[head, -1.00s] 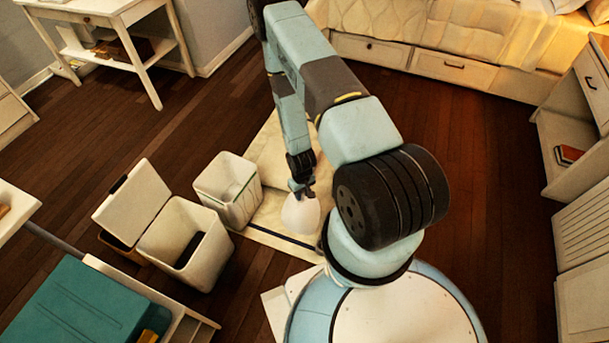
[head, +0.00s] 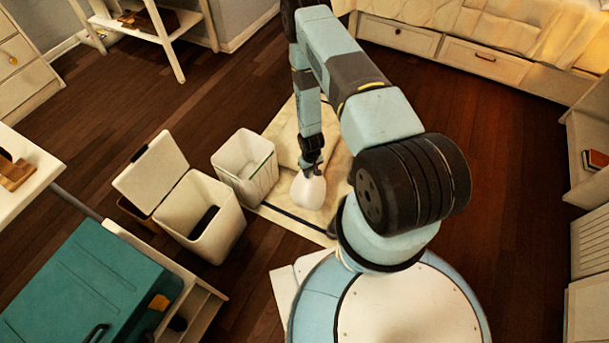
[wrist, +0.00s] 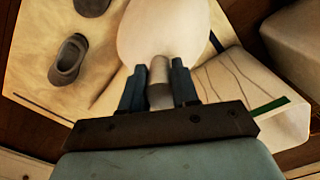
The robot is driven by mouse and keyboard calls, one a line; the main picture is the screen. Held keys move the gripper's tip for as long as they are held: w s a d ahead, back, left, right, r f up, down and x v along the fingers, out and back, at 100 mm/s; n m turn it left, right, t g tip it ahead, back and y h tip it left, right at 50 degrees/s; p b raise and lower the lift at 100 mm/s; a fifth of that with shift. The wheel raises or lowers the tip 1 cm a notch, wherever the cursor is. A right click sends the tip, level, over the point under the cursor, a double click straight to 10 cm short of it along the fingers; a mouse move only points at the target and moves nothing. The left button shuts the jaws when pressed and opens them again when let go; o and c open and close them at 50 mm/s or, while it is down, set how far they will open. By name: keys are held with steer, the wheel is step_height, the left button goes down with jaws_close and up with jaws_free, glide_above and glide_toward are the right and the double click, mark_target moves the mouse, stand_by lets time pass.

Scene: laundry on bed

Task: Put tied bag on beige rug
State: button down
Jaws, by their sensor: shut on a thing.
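The tied bag (head: 309,191) is white and rounded, hanging below my gripper (head: 312,170) in the head view. In the wrist view my gripper (wrist: 158,88) is shut on the narrow neck of the bag (wrist: 163,28), which fills the top middle. The beige rug (head: 282,216) lies on the floor under and around the bag. The rug (wrist: 35,95) also shows at the left of the wrist view. I cannot tell whether the bag's bottom touches the rug. My arm hides part of the rug in the head view.
A white open bin (head: 246,170) stands at the rug's left side, close to the bag. A lidded bin (head: 200,222) with its lid up is further left. Shoes (wrist: 68,60) lie on the rug in the wrist view. Dark floor (head: 490,190) is open at right.

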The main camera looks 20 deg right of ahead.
steer(key=w+f, duration=0.3)
steer(key=f, duration=0.1)
steer(key=shift+w, duration=0.2)
steer(key=shift+f, duration=1.4)
steer(key=c, duration=0.8)
jaws_free()
steer(key=shift+c, duration=0.2)
